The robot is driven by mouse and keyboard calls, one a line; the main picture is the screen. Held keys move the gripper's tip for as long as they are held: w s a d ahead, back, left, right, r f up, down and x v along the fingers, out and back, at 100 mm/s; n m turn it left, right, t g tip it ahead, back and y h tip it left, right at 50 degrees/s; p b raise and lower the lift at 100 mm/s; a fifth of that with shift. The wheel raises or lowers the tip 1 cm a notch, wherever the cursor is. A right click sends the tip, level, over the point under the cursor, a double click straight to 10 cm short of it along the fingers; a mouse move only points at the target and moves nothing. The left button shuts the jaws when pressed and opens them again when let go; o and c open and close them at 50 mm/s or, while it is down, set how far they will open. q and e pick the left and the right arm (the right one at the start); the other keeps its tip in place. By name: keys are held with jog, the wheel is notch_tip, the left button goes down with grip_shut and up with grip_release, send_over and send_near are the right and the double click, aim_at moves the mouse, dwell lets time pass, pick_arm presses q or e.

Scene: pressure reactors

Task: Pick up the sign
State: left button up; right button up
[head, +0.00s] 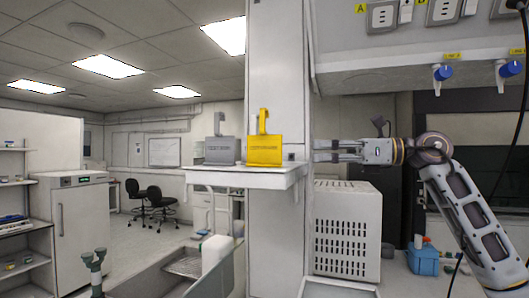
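A yellow sign (264,149) with a hooked top stands upright on a small white shelf (240,178). A grey sign (221,149) of similar shape stands just left of it. Lettering on both is too small to read. My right gripper (318,151) comes in from the right, level with the signs and pointing left. Its fingers look apart with nothing between them. In the picture its tips are close to the shelf's right end, with a gap to the yellow sign; the depth between them is hard to judge. My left gripper is not in view.
A white column (277,80) rises behind the shelf. A white perforated box (347,232) stands below my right gripper. A blue container (423,260) is at the lower right. A panel with sockets and blue-knobbed taps (443,73) overhangs the upper right.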

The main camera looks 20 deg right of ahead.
aim_at(270, 164)
jog(key=p+x, duration=0.2)
jog(key=x, duration=0.6)
jog(key=shift+w+a, duration=0.2)
jog(key=shift+w, duration=0.1)
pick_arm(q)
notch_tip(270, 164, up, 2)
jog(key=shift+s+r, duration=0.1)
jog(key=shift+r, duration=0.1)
pick_arm(e)
jog(key=shift+a, duration=0.1)
jog(key=shift+p+x, duration=1)
jog(key=shift+x, duration=0.85)
jog(key=shift+w+a, duration=0.5)
jog(key=shift+w, duration=0.05)
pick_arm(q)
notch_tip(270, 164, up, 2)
